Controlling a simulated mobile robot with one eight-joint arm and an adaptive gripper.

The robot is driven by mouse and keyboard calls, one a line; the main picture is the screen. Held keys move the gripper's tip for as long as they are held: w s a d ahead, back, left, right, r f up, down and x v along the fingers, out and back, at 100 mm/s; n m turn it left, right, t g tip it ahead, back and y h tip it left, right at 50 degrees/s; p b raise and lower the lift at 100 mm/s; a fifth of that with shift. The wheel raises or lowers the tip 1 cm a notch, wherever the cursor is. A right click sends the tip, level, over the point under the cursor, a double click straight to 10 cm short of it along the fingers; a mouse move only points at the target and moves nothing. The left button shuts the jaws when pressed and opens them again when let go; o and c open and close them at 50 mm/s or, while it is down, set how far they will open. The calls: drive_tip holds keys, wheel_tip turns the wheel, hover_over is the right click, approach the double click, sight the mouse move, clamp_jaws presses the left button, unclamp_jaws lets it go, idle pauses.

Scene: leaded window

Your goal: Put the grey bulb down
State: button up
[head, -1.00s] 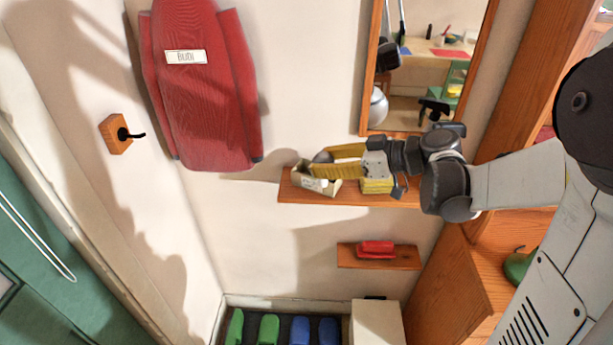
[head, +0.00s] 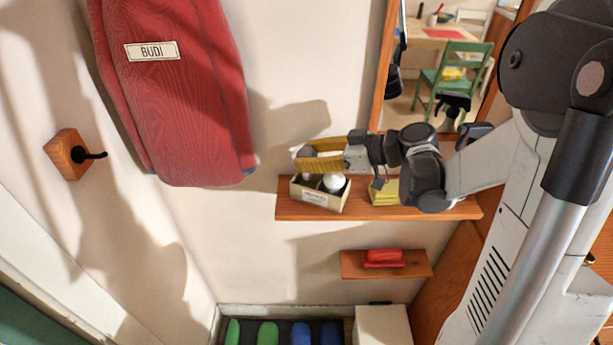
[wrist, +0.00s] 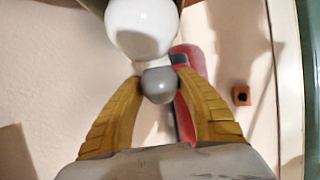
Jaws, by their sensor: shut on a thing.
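My gripper (head: 306,157), with yellow fingers, is shut on the grey bulb (wrist: 159,85). The bulb sits between the two fingertips in the wrist view, and its grey top (head: 304,151) shows in the head view. The gripper points left above a small cardboard box (head: 318,201) with a label on its front. A white bulb (head: 334,182) is in the box; it looms large in the wrist view (wrist: 143,27), just beyond the grey bulb. Whether the grey bulb touches the box is hard to tell.
A mirror (head: 440,80) hangs above. A red coat (head: 180,110) hangs on the left wall near a hook (head: 72,154). A lower shelf (head: 418,266) holds a red object (head: 383,258).

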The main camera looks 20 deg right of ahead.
wheel_tip(320, 180, down, 5)
drive_tip(key=shift+r+b, duration=0.15)
drive_tip(key=shift+b, duration=0.65)
drive_tip(key=shift+r, duration=0.1)
drive_tip(key=o, duration=0.6)
drive_tip(key=shift+f, duration=0.2)
drive_tip(key=o, duration=0.4)
drive_tip(key=shift+r, duration=0.1)
drive_tip(key=shift+r, duration=0.1)
drive_tip(key=shift+s+d+r, duration=0.15)
drive_tip(key=shift+d+r, duration=0.05)
drive_tip(key=shift+d, duration=0.05)
drive_tip(key=p+v, duration=0.2)
drive_tip(key=v, duration=0.9)
drive_tip(key=shift+s+d+p, duration=0.1)
drive_tip(key=shift+d+p, duration=0.05)
drive_tip(key=shift+p, duration=0.25)
